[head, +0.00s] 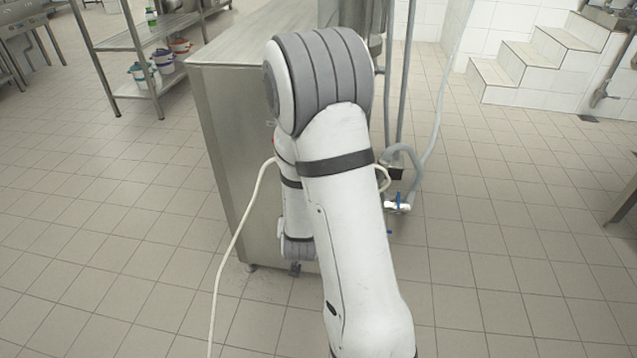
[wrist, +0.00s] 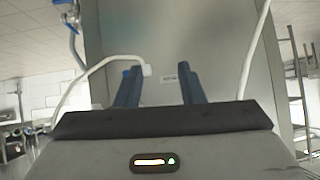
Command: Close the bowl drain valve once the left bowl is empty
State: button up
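My gripper (wrist: 160,70) shows in the wrist view with its two blue fingers apart and nothing between them. It points along the steel side of a cabinet. A valve with a white body and blue handle (head: 397,205) sits on the piping to the right of my arm in the head view. A fitting with a blue part, which looks like the same valve, shows at the upper left of the wrist view (wrist: 71,20), apart from the fingers. The handle's exact angle is too small to tell. My arm hides part of the cabinet side. No bowl is in view.
The steel cabinet (head: 225,130) stands behind my arm. A white cable (head: 232,250) hangs across its side to the floor. Grey hoses (head: 405,155) run near the valve. Shelving (head: 145,60) stands at the left, white steps (head: 530,65) at the right. The tiled floor around is clear.

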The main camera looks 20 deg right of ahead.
jog(key=w+d+h, duration=0.1)
jog(key=d, duration=0.1)
jog(key=w+d+t+h+p, duration=0.1)
jog(key=w+d, duration=0.1)
jog(key=d, duration=0.1)
jog(key=w+d+h+p, duration=0.1)
jog(key=w+d, duration=0.1)
jog(key=d, duration=0.1)
jog(key=shift+w+d+f+m+t, duration=0.1)
jog(key=shift+d+f+m+t, duration=0.2)
jog(key=shift+f+m, duration=0.1)
jog(key=shift+c, duration=0.4)
grip_shut()
